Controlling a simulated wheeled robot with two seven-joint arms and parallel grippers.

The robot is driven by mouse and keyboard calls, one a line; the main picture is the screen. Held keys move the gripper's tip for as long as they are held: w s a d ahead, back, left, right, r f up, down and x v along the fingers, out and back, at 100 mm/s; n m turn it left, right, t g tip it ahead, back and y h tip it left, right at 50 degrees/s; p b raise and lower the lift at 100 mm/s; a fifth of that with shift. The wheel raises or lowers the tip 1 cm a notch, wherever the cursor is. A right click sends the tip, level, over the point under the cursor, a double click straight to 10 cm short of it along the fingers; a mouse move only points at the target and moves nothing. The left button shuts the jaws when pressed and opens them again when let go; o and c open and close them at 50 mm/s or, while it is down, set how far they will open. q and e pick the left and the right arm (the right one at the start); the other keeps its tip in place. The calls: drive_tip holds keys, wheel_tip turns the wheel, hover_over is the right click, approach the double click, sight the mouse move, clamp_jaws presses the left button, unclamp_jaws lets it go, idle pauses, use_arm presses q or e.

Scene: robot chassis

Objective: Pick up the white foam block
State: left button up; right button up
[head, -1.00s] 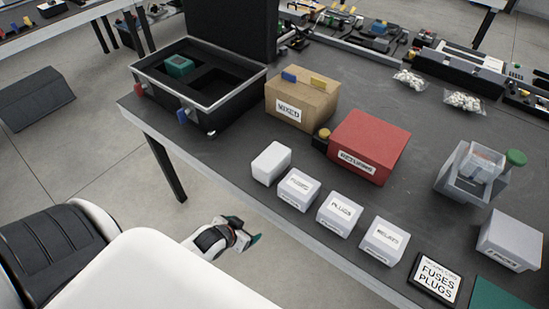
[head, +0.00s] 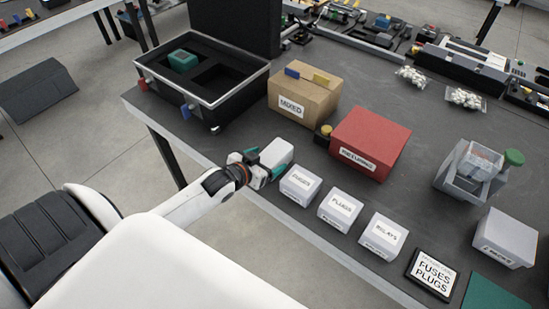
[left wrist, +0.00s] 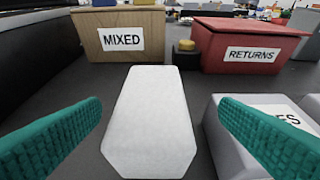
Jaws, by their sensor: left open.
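The white foam block (head: 276,153) stands on the dark table near its front edge, left of the row of small labelled boxes. My left gripper (head: 262,163) is at the block's near left side. In the left wrist view the block (left wrist: 150,122) lies between the two teal fingers of my left gripper (left wrist: 160,140). The fingers are open, with a visible gap on each side of the block. The right finger overlaps the view of the nearest labelled box. My right gripper does not show.
The fuses box (head: 300,186) stands close to the block's right. The cardboard MIXED box (head: 302,98) and red RETURNS box (head: 369,143) stand behind it. A black open case (head: 200,100) is at the back left. Table space between block and case is clear.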

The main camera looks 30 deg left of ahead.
sight(273, 153)
use_arm(q)
drive_tip(key=x, duration=0.4)
drive_tip(key=shift+w+a+r+p, duration=0.15)
drive_tip(key=shift+w+a+p, duration=0.2)
drive_tip(key=shift+p, duration=0.05)
drive_tip(key=shift+w+f, duration=0.25)
drive_tip(key=shift+w, duration=0.2)
drive_tip(key=c, duration=1.1)
